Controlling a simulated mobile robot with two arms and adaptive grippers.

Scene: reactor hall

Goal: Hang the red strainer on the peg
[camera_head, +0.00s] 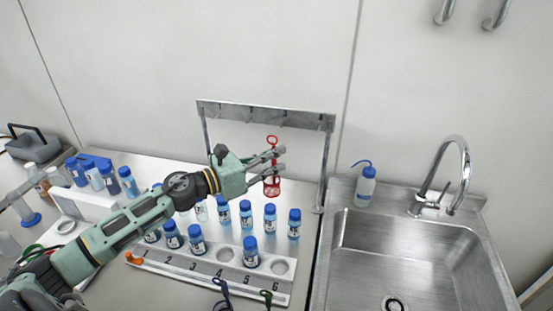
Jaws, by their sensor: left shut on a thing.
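The red strainer (272,187) is upright in front of the metal rack, with its ring handle at the top and its basket at the bottom. My left gripper (276,161) is shut on its stem and holds it above the blue-capped bottles. The rack's top bar (266,115) is above and behind the strainer. Small pegs (287,120) show under the bar, but their shape is too small to make out. The strainer's ring is below the bar and apart from it. My right gripper is not in view.
Several blue-capped bottles (270,220) stand below, some in a numbered white rack (210,279). A blue and a green-handled tool (266,297) lie at the front edge. A steel sink (400,250) with a faucet (455,165) and a wash bottle (365,187) are at right.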

